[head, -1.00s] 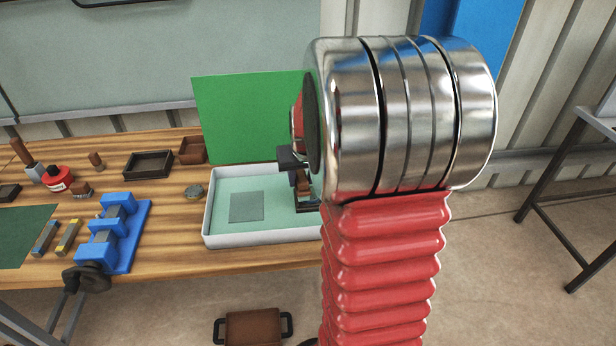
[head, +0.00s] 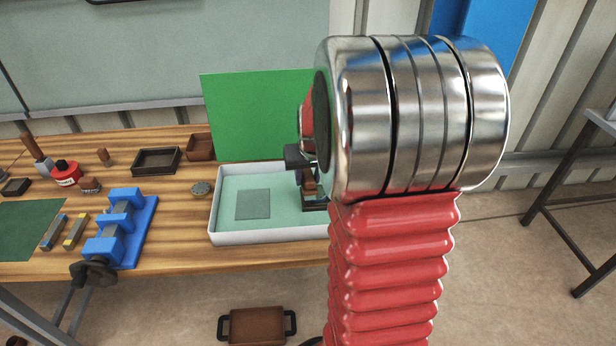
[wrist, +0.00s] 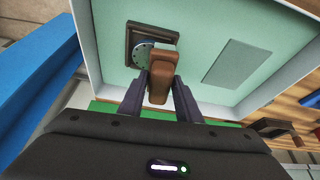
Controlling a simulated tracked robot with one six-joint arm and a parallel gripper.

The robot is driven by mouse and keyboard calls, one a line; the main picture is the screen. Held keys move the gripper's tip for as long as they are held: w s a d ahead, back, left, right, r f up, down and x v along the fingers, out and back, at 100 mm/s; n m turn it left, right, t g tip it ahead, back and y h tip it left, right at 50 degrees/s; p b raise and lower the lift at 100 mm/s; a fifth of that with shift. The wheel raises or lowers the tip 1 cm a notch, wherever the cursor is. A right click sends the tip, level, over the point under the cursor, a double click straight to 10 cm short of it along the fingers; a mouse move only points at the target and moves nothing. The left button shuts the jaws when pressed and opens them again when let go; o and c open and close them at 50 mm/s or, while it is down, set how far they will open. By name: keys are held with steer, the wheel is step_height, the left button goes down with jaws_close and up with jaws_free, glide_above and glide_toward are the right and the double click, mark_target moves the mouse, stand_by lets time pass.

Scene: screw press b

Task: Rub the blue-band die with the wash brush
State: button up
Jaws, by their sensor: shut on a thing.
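My gripper (wrist: 160,88) is shut on a brown wooden block, which looks like the wash brush (wrist: 160,74). In the head view the brush (head: 309,184) is over the right part of the white-rimmed wash tray (head: 270,238), partly hidden by my arm. In the wrist view a grey round die with dark marks (wrist: 141,54) sits in a dark square holder (wrist: 131,38) in the tray. The brush overlaps the die's right side; I cannot tell whether they touch. No band colour shows on this die, so I cannot tell if it is the blue-band one.
A grey mat (head: 252,204) lies in the tray's left half. A green panel (head: 262,115) rises behind.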

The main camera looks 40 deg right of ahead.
steer(key=shift+f, duration=0.5)
steer(key=shift+d, duration=0.1)
steer(key=shift+s+d+f, duration=0.1)
steer(key=shift+s+d, duration=0.5)
steer(key=shift+d, duration=0.35)
steer(key=shift+s+d+f, duration=0.1)
steer(key=shift+s+d, duration=0.45)
steer(key=shift+d, duration=0.35)
steer(key=shift+r, duration=0.1)
steer(key=shift+r, duration=0.7)
steer(key=shift+w, duration=0.1)
